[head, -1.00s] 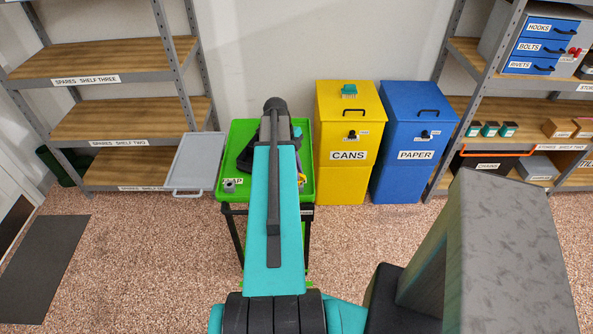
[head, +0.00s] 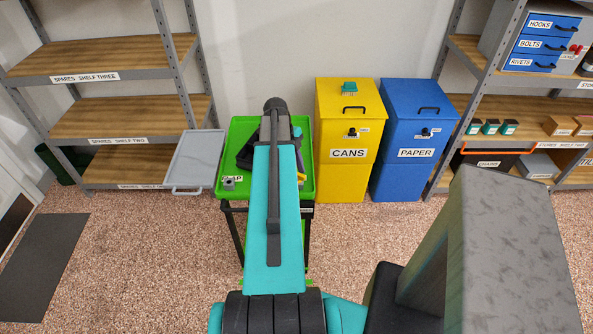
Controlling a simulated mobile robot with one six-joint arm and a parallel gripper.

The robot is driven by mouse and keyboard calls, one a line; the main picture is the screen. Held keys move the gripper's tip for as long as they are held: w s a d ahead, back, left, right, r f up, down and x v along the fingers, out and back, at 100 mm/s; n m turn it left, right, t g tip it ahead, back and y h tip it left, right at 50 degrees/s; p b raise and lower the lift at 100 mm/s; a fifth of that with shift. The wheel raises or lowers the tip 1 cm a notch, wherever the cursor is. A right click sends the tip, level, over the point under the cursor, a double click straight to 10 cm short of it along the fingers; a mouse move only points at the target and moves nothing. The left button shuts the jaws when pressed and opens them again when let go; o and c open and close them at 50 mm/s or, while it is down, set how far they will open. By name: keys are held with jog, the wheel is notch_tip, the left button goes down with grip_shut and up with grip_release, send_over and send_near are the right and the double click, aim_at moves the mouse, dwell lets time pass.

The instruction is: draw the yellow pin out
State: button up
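I cannot make out a yellow pin for certain. A small yellow bit (head: 301,177) shows at the right side of the green cart top, close beside my arm, too small to identify. The steel toolchest (head: 492,45) stands on the right-hand shelf, with blue drawers labelled hooks, bolts and rivets. Small red parts (head: 576,49) show on its right side. My teal arm reaches forward over the green cart and covers its middle. My gripper is hidden behind the arm, so its fingers do not show.
The green cart (head: 237,130) holds a small grey piece (head: 229,183) and a dark object (head: 243,157). Yellow cans bin (head: 347,180) and blue paper bin (head: 412,180) stand to its right. A grey panel (head: 195,160) is to its left.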

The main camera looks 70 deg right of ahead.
jog(key=shift+r, duration=0.1)
jog(key=b+v, duration=0.2)
jog(key=v, duration=1.1)
jog(key=shift+w+r+b, duration=0.15)
jog(key=shift+r+b, duration=0.15)
jog(key=shift+b, duration=0.1)
dwell(1.3)
